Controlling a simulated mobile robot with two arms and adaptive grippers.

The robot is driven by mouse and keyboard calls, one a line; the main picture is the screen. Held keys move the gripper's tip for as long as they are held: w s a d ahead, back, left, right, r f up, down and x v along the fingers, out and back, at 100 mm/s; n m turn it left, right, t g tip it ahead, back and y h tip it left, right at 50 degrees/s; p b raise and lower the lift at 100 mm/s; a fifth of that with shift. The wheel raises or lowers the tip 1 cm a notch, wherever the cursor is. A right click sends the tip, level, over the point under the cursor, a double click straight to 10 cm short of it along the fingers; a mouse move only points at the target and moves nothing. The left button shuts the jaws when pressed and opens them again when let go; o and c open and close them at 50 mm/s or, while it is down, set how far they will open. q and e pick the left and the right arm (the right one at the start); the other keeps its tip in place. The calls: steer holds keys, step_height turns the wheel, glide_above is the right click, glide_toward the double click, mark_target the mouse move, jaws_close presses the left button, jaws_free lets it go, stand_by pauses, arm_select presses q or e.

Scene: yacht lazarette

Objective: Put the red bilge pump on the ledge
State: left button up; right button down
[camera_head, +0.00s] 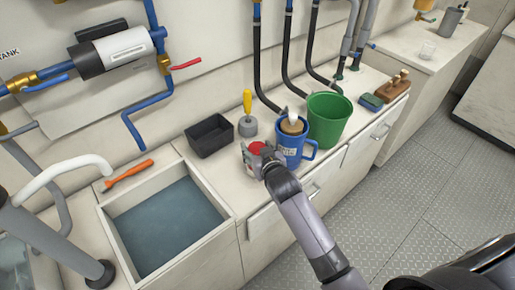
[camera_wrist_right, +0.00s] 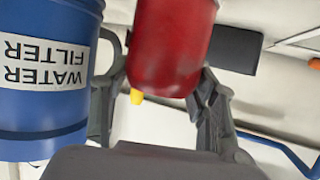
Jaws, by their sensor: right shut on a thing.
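The red bilge pump (camera_head: 258,147) is at my right gripper (camera_head: 262,160) in the head view, mostly hidden by the gripper. In the right wrist view the red pump body (camera_wrist_right: 170,45) sits between the two fingers of the right gripper (camera_wrist_right: 160,85), which is shut on it. The pump is over the pale ledge (camera_head: 225,175) beside the open basin. I cannot tell whether it touches the surface. My left gripper is not in view.
Close to the right of my gripper stands a blue water filter mug (camera_head: 291,150), then a green bucket (camera_head: 328,118). A black bin (camera_head: 209,135) and a yellow-handled tool (camera_head: 247,115) stand behind. An orange tool (camera_head: 128,174) lies by the basin (camera_head: 165,222).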

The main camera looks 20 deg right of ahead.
steer(key=shift+f, duration=0.1)
steer(key=c, duration=0.6)
jaws_free()
steer(key=shift+r, duration=0.2)
steer(key=v, duration=1.2)
steer(key=shift+a, duration=0.1)
